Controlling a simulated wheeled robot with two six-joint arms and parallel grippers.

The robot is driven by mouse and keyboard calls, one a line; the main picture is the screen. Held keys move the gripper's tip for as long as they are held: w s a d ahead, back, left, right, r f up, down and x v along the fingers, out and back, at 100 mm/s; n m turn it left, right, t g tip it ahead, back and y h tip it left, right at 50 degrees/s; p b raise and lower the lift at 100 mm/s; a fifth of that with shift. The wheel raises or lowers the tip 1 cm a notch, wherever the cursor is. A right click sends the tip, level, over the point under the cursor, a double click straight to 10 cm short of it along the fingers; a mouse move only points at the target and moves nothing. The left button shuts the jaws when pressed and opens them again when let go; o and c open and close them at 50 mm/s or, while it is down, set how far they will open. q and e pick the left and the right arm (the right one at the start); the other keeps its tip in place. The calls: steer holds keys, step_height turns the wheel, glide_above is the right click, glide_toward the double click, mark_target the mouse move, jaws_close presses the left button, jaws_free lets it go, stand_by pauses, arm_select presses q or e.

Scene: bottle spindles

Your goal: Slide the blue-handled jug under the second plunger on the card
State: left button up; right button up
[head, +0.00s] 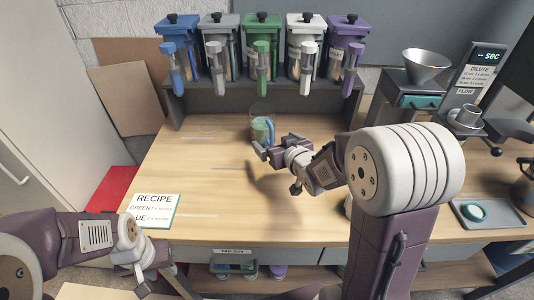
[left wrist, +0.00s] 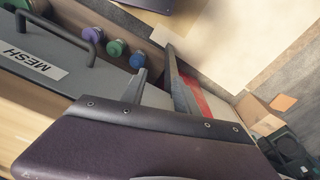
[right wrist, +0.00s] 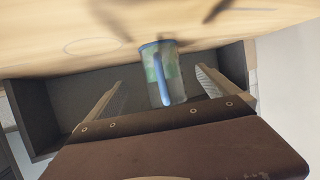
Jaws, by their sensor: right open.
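The clear jug (head: 262,130) with a blue handle stands on the table in front of the rack, roughly below the green dispenser (head: 262,60), with green inside. In the right wrist view the jug (right wrist: 163,75) shows between and beyond the fingertips. My right gripper (head: 277,146) is open beside the jug; contact cannot be told. The blue dispenser (head: 177,70) is at the rack's left end. The recipe card (head: 154,210) lists green first, then a partly covered line ending "UE". My left gripper (head: 158,288) is low at the front left, its fingers apart and empty.
White, grey and purple dispensers share the dark rack (head: 215,103). A funnel machine (head: 425,68) and a grey tray (head: 488,214) are at the right. A drawer labelled MESH (left wrist: 35,62) is under the table's front. The tabletop left of the jug is clear.

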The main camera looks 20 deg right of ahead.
mark_target(267, 134)
steer(key=shift+r, duration=0.25)
steer(key=shift+w, duration=0.1)
steer(key=shift+w+a+f, duration=0.1)
steer(key=x, duration=0.9)
